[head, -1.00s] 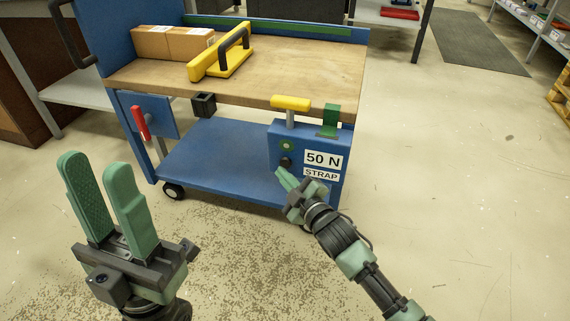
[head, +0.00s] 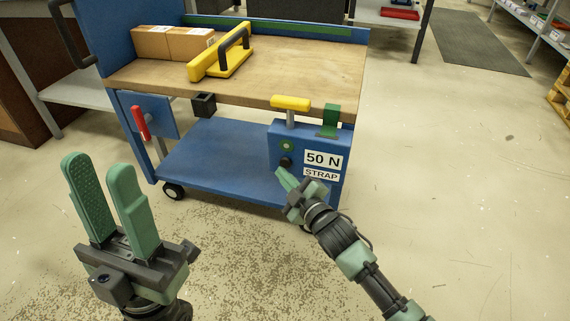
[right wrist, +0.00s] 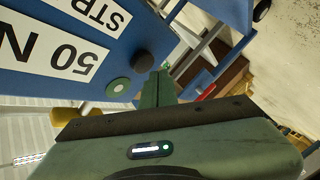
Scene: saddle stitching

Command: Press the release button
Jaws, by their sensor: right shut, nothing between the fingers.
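A blue box on the cart's front bears a black round button (head: 286,162) and, above it, a green disc with a pale centre (head: 288,146). In the right wrist view the black button (right wrist: 144,62) and the green disc (right wrist: 118,88) both show near the fingertips. No label tells which is the release button. My right gripper (head: 281,174) is shut and empty, its tips just below the black button; whether they touch it I cannot tell. It also shows in the right wrist view (right wrist: 160,75). My left gripper (head: 97,168) is open and empty, away from the cart.
The box carries a "50 N STRAP" label (head: 322,160), a yellow T-handle (head: 290,103) and a green bracket (head: 330,121). A red lever (head: 140,122) stands at the cart's left. Cardboard boxes (head: 172,43) and a yellow tool (head: 222,62) lie on top. Floor at right is clear.

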